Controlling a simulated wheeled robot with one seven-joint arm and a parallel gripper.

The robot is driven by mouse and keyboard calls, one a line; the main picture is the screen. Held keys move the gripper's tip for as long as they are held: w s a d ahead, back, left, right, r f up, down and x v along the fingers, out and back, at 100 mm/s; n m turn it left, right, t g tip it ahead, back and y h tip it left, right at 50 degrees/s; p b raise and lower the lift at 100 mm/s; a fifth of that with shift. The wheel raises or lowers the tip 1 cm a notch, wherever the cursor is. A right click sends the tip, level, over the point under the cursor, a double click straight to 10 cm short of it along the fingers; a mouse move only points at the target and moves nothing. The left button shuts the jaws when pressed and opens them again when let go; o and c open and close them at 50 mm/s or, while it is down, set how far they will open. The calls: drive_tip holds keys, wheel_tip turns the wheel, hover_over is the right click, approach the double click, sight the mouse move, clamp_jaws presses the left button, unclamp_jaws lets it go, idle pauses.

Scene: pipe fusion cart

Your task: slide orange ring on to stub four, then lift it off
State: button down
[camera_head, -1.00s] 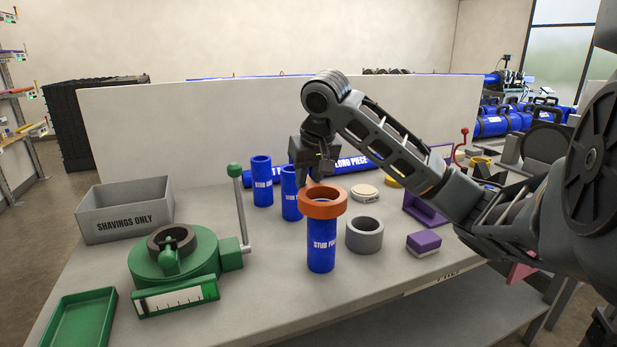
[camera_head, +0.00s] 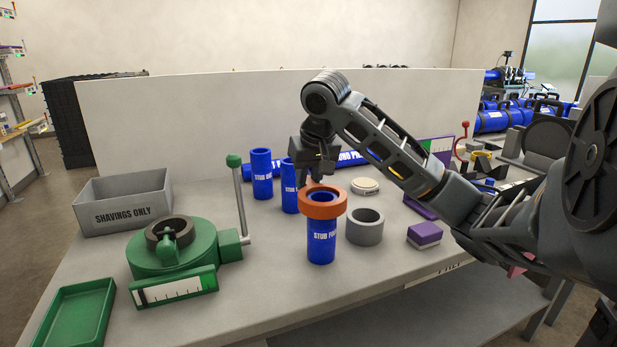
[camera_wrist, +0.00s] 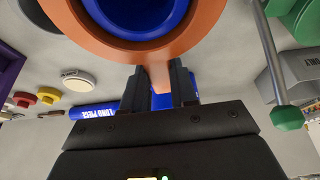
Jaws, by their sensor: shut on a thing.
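The orange ring (camera_head: 310,209) sits around the upper end of a blue stub (camera_head: 321,246), whose label reads "STUB" and then is cut off. The stub stands upright on the bench. Its blue rim shows inside the ring, about level with the ring's top. My gripper (camera_head: 318,178) is at the far side of the ring, shut on it. In the wrist view, the two fingers pinch a tab of the orange ring (camera_wrist: 160,73), and the blue stub (camera_wrist: 179,18) fills the ring's opening. The stub's fit inside the ring is partly hidden.
A grey ring (camera_head: 365,227) stands close on the right, with a purple block (camera_head: 424,234) beyond. Two blue stubs (camera_head: 262,174) (camera_head: 288,187) stand behind left. A green fixture with a lever (camera_head: 238,200) is left, near the shavings box (camera_head: 122,207). The front bench area is clear.

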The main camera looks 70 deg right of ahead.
drive_tip(key=shift+f+b, duration=0.55)
drive_tip(key=shift+f, duration=0.35)
drive_tip(key=shift+r+p, duration=0.4)
drive_tip(key=shift+r, duration=0.05)
idle(2.8)
drive_tip(key=shift+r+p, duration=0.3)
drive_tip(key=shift+r, duration=0.05)
drive_tip(key=shift+r+p, duration=1.75)
drive_tip(key=shift+r, duration=0.3)
drive_tip(key=shift+r+p, duration=0.3)
drive_tip(key=shift+r, duration=0.05)
